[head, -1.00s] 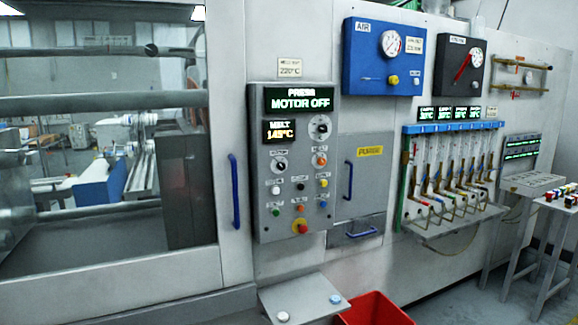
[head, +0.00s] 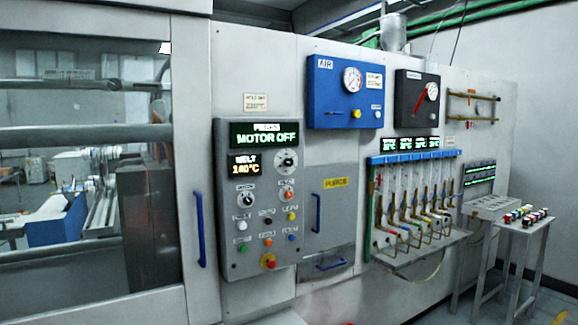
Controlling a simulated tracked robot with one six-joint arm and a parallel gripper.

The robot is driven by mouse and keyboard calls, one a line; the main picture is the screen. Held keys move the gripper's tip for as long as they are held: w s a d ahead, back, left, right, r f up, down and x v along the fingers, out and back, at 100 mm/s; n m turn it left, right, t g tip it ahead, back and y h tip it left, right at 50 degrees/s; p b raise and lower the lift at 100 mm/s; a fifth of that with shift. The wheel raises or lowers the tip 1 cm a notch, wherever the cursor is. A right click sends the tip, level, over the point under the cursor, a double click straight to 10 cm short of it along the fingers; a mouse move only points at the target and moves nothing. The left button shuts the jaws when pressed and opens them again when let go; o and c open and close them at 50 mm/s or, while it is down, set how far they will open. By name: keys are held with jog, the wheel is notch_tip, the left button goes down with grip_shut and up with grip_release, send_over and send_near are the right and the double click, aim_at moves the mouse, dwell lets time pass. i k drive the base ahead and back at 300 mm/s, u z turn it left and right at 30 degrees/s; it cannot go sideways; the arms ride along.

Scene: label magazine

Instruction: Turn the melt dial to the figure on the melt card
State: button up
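The melt dial (head: 286,160) is a round pale knob with a dark centre on the grey control panel (head: 232,262), right of the melt display. The melt card (head: 255,102) is a small cream label on the wall just above the panel. Its figure is too blurred to read now; in the earlier picture it looks like 220°C. The dial's pointer setting is too small to tell. My gripper is not in view, and nothing touches the dial.
The green display (head: 264,134) reads PRESS MOTOR OFF. A red emergency button (head: 268,261) and several small knobs sit below the dial. Blue handles (head: 199,229) flank the panel. A blue air box (head: 320,108) hangs at upper right. A side table (head: 523,226) stands at right.

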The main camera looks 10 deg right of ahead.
aim_at(288, 161)
jog(key=u, duration=0.15)
jog(key=i, duration=1.9)
jog(key=u, duration=0.35)
